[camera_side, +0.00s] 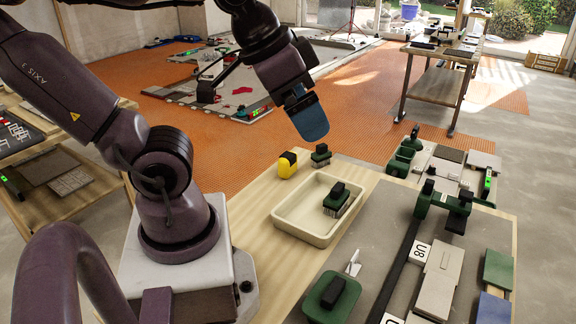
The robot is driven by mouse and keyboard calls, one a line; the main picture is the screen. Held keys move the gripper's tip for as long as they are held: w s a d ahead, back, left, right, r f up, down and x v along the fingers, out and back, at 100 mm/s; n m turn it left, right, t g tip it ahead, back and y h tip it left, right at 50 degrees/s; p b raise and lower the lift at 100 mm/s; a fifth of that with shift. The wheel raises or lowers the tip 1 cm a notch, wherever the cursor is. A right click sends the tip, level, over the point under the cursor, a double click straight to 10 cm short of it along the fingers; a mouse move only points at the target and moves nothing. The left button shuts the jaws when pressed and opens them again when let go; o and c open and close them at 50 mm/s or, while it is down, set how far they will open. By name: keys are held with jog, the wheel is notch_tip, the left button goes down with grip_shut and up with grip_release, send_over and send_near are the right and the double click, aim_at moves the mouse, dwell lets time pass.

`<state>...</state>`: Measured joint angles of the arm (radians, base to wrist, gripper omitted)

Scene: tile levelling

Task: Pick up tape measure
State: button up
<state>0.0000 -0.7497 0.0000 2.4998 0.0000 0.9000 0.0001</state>
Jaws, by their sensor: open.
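The tape measure, a small yellow block with a black top and side (287,165), stands on the wooden table at its back left, just behind the cream tray. My gripper (311,124) hangs in the air above and a little right of it, apart from it, with its blue end pointing down. The gripper is open and holds nothing visible; the gap between its fingers is hard to see from this side.
The cream tray (283,222) in front holds another brush (338,199). A green-handled float (331,293), a trowel (353,263), tiles (441,278) and a green clamp-like tool (443,203) occupy the grey board.

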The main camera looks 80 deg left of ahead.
jog(key=w+a+f+m+g+y, duration=0.2)
jog(key=w+a+f+g, duration=0.25)
jog(key=w+a, duration=0.3)
jog(key=w+a+f+m+g+y, duration=0.2)
jog(key=w+a+f+g+y, duration=0.15)
jog(key=w+a+f, duration=0.45)
jog(key=m+g+y, duration=0.4)
jog(key=m+g, duration=0.1)
jog(key=g, duration=0.2)
send_near(293, 157)
jog(key=x, duration=0.6)
jog(key=shift+s+a+f, duration=0.15)
jog(key=shift+a+f, duration=0.1)
jog(key=shift+a, duration=0.1)
jog(key=shift+x, duration=2.8)
jog(key=shift+s+r, duration=0.1)
jog(key=c, duration=1)
jog(key=shift+c, duration=0.5)
